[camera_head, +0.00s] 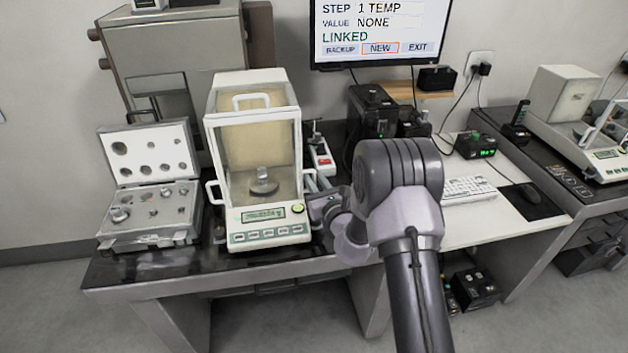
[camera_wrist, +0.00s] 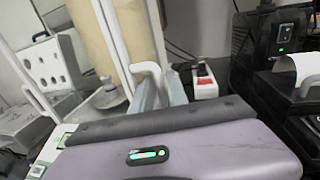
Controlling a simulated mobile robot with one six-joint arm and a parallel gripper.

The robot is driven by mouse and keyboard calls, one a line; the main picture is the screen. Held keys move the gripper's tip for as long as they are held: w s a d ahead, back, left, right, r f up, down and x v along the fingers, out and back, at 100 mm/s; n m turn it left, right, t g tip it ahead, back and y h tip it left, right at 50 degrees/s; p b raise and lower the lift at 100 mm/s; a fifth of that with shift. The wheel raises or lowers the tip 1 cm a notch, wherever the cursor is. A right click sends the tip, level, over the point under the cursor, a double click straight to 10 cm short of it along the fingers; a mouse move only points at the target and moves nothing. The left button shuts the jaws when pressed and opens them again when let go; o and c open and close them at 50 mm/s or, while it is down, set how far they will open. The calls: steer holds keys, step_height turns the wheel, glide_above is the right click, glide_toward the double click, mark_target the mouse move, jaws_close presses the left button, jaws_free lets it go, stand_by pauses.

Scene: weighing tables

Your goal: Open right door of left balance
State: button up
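The left balance (camera_head: 265,232) is a white weighing box with glass walls and a green display, standing on the dark table. A small metal weight (camera_head: 263,174) sits on its pan inside. Its right door seems closed; a white door handle (camera_wrist: 147,67) shows in the wrist view. My gripper (camera_head: 318,181) is at the right side of the balance. In the wrist view my gripper's two grey fingers (camera_wrist: 163,90) are at the handle, slightly apart, with a white handle bar seemingly between them. Whether they press on it I cannot tell.
An open weight case (camera_head: 150,240) stands left of the balance. A power strip (camera_head: 321,155) with a red switch and black devices (camera_head: 372,108) are behind my gripper. A keyboard (camera_head: 468,190) lies on the white desk to the right. Another balance (camera_head: 570,115) stands far right.

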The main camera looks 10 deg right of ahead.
jaws_close()
stand_by(1.4)
